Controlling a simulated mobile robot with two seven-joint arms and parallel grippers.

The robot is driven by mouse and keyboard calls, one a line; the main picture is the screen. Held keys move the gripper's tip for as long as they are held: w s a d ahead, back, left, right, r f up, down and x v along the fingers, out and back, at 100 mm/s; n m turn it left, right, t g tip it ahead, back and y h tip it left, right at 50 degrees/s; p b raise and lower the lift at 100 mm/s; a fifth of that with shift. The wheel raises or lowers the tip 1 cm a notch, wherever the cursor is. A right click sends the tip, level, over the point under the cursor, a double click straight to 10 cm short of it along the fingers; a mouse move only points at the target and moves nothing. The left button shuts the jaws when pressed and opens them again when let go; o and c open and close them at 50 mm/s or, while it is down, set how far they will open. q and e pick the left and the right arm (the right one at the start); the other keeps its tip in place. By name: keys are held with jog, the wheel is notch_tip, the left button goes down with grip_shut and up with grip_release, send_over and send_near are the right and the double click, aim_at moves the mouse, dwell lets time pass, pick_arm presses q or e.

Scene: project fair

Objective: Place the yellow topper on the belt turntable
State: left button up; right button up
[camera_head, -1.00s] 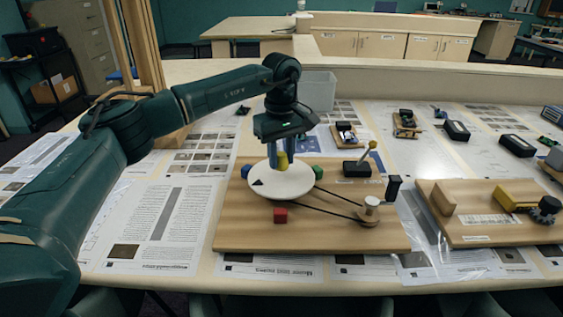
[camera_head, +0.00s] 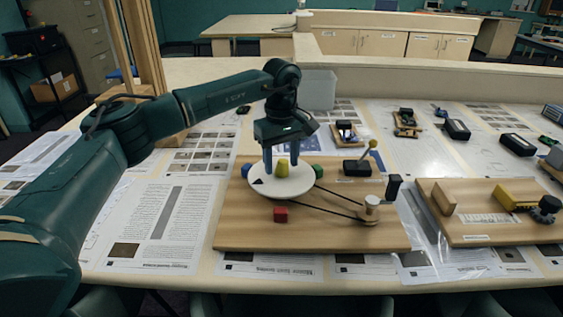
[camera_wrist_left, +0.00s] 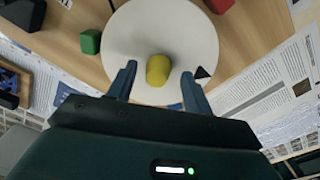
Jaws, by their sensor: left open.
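In the left wrist view the fingertips (camera_wrist_left: 158,70) are spread apart, with a gap on both sides of the topper. My right gripper is in neither view.
A red cube (camera_head: 280,214), a green block (camera_head: 317,172) and a partly hidden blue block (camera_head: 247,170) sit around the disc on the wooden board (camera_head: 240,232). A belt runs to a small pulley (camera_head: 370,207). Another wooden board (camera_head: 480,232) lies at right.

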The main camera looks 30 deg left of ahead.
aim_at(281, 161)
pick_arm(q)
notch_tip(281, 161, up, 11)
jog(key=shift+r+b, duration=0.15)
jog(key=shift+b, duration=0.25)
dwell(0.4)
